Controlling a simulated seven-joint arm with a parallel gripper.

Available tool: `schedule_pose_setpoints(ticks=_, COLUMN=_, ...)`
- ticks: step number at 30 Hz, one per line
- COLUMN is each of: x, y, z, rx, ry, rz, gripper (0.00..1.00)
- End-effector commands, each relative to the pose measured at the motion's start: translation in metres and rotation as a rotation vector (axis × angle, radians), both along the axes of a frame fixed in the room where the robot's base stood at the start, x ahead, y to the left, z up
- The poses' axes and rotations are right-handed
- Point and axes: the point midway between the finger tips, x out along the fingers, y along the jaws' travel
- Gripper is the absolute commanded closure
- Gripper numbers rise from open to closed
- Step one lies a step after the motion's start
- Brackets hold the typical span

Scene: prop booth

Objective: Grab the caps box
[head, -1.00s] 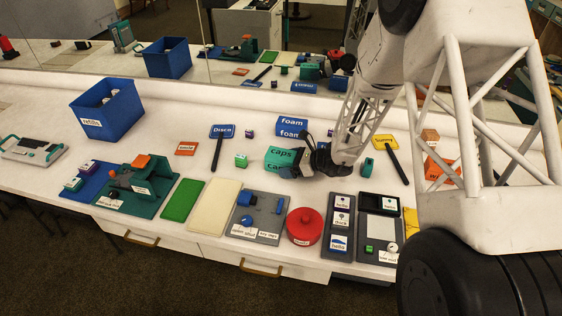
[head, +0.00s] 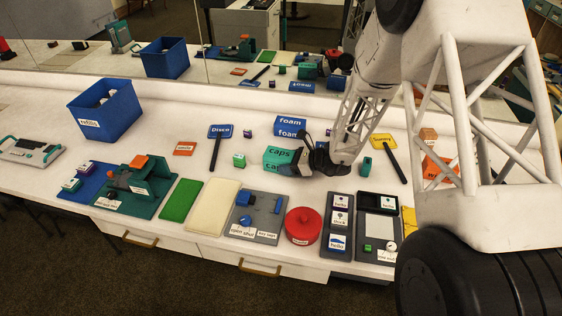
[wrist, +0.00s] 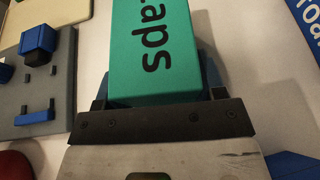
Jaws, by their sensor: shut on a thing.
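The caps box (head: 278,157) is a green box with dark "caps" lettering, on the white counter in the head view. It also shows large in the wrist view (wrist: 153,50), lying between the fingers. My gripper (head: 298,166) is at the right end of the box, low over the counter. In the wrist view my gripper (wrist: 158,100) is shut on the box, with a dark finger along each side. The fingertips are mostly hidden by the box. I cannot tell whether the box is clear of the counter.
The blue foam box (head: 291,124) stands just behind the caps box. A grey board with blue parts (head: 268,234) and a red round tin (head: 303,226) lie in front. A black-handled Disco sign (head: 216,152) lies to the left. A blue refills bin (head: 108,120) stands farther left.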

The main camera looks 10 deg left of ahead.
Motion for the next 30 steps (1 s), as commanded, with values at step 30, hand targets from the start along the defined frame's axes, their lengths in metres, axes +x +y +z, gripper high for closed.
schedule_pose_setpoints(ticks=30, x=0.0, y=0.0, z=0.085, rx=0.001, ry=-0.002, rz=0.0, gripper=0.63)
